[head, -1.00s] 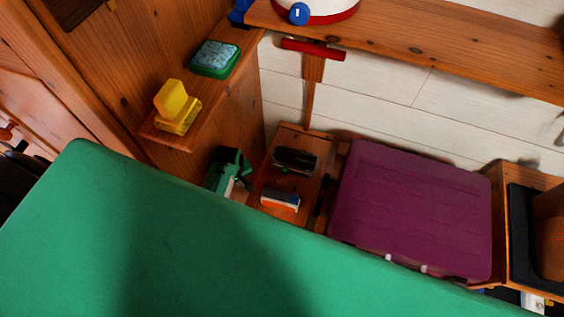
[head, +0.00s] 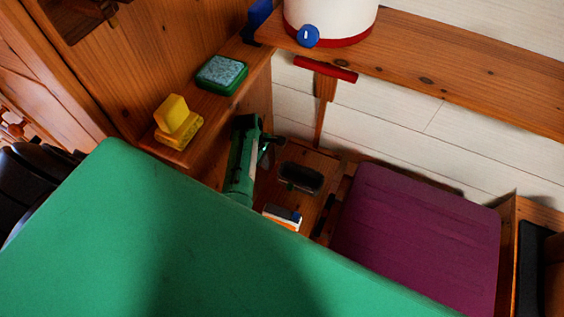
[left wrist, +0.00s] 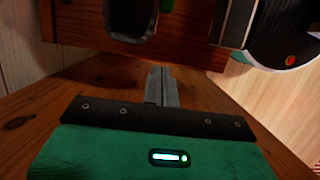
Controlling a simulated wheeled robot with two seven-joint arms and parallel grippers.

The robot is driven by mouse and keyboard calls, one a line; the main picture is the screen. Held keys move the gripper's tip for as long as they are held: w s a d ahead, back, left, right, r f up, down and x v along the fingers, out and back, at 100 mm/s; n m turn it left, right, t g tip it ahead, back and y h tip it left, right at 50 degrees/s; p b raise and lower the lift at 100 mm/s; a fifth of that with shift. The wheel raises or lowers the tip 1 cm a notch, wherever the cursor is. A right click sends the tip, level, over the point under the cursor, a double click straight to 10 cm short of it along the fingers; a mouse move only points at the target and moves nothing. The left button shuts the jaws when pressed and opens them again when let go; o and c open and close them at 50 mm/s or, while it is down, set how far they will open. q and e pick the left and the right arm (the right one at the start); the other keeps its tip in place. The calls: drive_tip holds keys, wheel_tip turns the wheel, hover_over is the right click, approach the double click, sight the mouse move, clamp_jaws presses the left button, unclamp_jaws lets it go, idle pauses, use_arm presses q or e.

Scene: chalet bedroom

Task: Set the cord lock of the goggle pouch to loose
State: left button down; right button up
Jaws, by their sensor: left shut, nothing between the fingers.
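A dark, rounded item, probably the goggle pouch (head: 300,178), lies on a small low wooden shelf (head: 318,208). A small green piece, perhaps its cord lock (head: 290,187), shows at its near edge; its setting is too small to read. In the left wrist view the dark item (left wrist: 130,18) is cut by the top edge, with a green bit (left wrist: 167,5) beside it. My left gripper (head: 270,142) is beside the shelf, to the pouch's upper left and apart from it. Its fingers (left wrist: 163,85) are shut and empty, pointing toward the shelf's front edge. My right gripper is out of view.
A white, orange and blue box (head: 282,216) lies near the pouch. A purple padded seat (head: 415,235) stands to the right. A yellow item (head: 176,122) and a green-blue box (head: 221,75) sit on the side ledge. A red bar (head: 325,69) hangs under the upper shelf.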

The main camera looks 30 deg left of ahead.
sight(290, 187)
use_arm(q)
drive_tip(key=b+x, duration=0.1)
drive_tip(key=x, duration=0.9)
drive_tip(key=shift+f, duration=0.1)
drive_tip(key=d+p, duration=0.1)
drive_tip(key=d, duration=0.1)
drive_tip(key=shift+w+d, duration=0.1)
drive_tip(key=shift+d, duration=0.85)
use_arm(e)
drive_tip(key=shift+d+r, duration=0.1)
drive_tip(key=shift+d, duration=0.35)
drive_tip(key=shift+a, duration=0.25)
use_arm(q)
drive_tip(key=shift+d, duration=0.15)
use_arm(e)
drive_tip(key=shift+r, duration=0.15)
